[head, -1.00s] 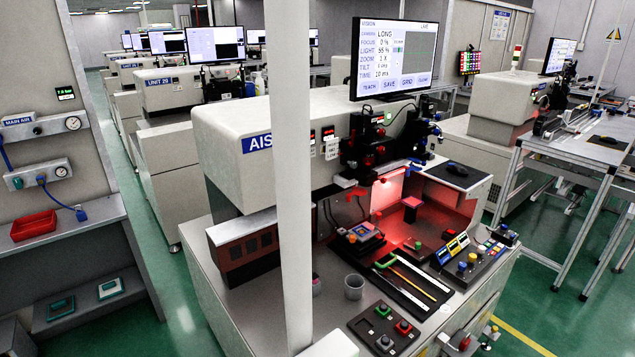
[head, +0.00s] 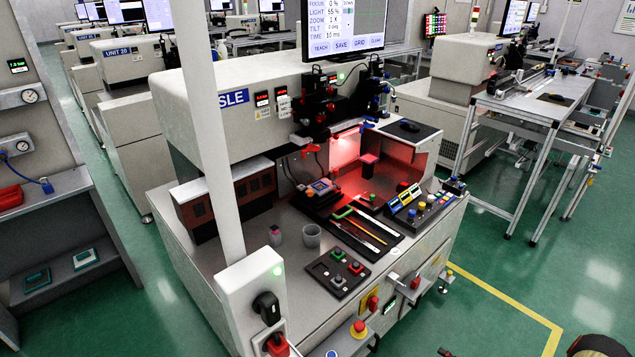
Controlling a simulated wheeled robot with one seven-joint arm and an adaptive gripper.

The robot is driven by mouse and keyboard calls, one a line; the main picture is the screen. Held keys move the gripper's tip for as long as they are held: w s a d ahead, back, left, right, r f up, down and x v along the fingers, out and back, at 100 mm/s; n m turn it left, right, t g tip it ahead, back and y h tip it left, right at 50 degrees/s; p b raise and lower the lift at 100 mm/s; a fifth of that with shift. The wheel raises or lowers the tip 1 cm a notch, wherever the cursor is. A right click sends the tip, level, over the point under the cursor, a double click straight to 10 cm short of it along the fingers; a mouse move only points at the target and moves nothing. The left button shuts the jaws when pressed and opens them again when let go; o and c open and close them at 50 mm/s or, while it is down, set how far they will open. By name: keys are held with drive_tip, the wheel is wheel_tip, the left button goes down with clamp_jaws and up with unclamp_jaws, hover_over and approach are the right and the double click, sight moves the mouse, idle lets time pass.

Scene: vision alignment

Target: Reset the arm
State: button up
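The head view shows a white alignment machine (head: 240,82) with a lit red work bay (head: 347,150). On its bench lie a dark tray with tools (head: 368,228), a small button box (head: 337,273) and a grey cup (head: 312,236). A monitor (head: 343,28) stands above it, cut off by the top edge. I cannot make out my gripper in this view. A dark rounded part with an orange edge (head: 597,346) shows at the bottom right corner; I cannot tell what it is.
A white post (head: 205,130) with a plug box (head: 252,285) stands in front of the bench. A shelf unit (head: 60,200) is at the left. A metal-framed table (head: 520,110) is at the right. Green floor with a yellow line (head: 510,300) is open at the lower right.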

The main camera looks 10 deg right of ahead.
drive_tip(key=s+a+f+n+g+y, duration=0.2)
drive_tip(key=s+a+n+g, duration=0.1)
drive_tip(key=s+a+n, duration=0.3)
drive_tip(key=s+a+r+n+g, duration=0.3)
drive_tip(key=a+r+n+g, duration=0.35)
drive_tip(key=n, duration=0.55)
drive_tip(key=s+a+r+n+g+h, duration=0.1)
drive_tip(key=a+r+n+g+h, duration=0.2)
drive_tip(key=r+n, duration=0.75)
drive_tip(key=a+r+n+g+h, duration=0.1)
drive_tip(key=r+n+g+h, duration=0.35)
drive_tip(key=r+n, duration=0.65)
drive_tip(key=a+r+n+t+h, duration=0.1)
drive_tip(key=a+r+n+t, duration=0.1)
drive_tip(key=a+r, duration=0.3)
drive_tip(key=s+a+r+n+t+h+p, duration=0.1)
drive_tip(key=a+r, duration=0.4)
drive_tip(key=r, duration=0.6)
drive_tip(key=s+a+r+n+t+h, duration=0.1)
drive_tip(key=a+r+n+t+h, duration=0.1)
drive_tip(key=r, duration=0.6)
drive_tip(key=a+n+t, duration=0.1)
drive_tip(key=a+t, duration=0.1)
drive_tip(key=a, duration=0.1)
drive_tip(key=shift+a+r+t+p, duration=0.15)
drive_tip(key=shift+r+t+p, duration=0.1)
drive_tip(key=shift+t+p, duration=0.1)
drive_tip(key=shift+c, duration=0.4)
